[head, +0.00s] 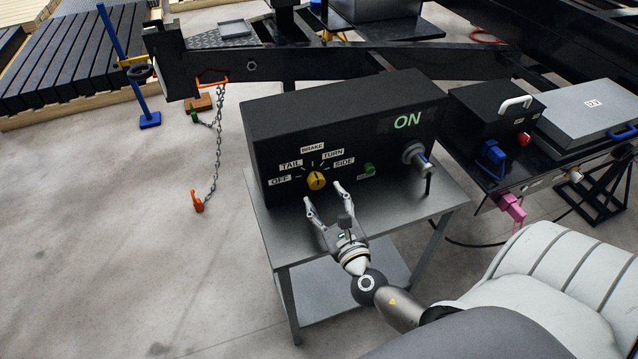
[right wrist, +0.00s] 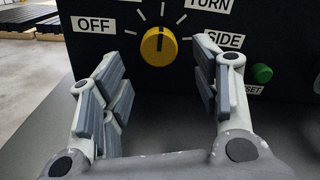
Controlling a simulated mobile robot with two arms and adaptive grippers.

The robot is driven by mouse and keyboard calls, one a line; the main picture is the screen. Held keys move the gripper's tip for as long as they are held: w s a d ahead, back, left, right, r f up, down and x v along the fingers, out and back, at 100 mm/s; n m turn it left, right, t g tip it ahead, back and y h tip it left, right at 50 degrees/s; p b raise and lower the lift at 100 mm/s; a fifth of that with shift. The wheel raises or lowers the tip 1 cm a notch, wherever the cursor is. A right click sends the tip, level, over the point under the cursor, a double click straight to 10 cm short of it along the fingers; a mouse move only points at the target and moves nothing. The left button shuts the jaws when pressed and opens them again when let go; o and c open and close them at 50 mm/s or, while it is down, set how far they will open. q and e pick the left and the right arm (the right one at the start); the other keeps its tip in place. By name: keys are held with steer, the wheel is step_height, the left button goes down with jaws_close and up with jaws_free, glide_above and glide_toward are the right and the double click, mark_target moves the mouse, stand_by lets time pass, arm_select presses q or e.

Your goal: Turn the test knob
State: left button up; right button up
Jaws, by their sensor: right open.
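The yellow test knob (head: 316,181) is on the front of a black box (head: 330,115), ringed by the labels OFF, TAIL, BRAKE, TURN and SIDE. In the right wrist view the knob (right wrist: 159,46) has a dark pointer mark pointing about straight up. My right gripper (head: 325,194) is open in front of the box. In the right wrist view its fingers (right wrist: 155,68) stand to the left and right of the knob, with a gap on both sides. I see no contact with the knob. My left gripper is not in view.
The box stands on a grey metal table (head: 385,222). A green reset button (head: 369,168) and a grey connector (head: 416,156) are right of the knob. A chain with an orange hook (head: 197,201) hangs left.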

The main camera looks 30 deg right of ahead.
mark_target(319, 186)
steer(key=shift+p+x, duration=0.3)
steer(key=shift+x, duration=2.25)
steer(key=shift+c, duration=0.5)
steer(key=c, duration=0.9)
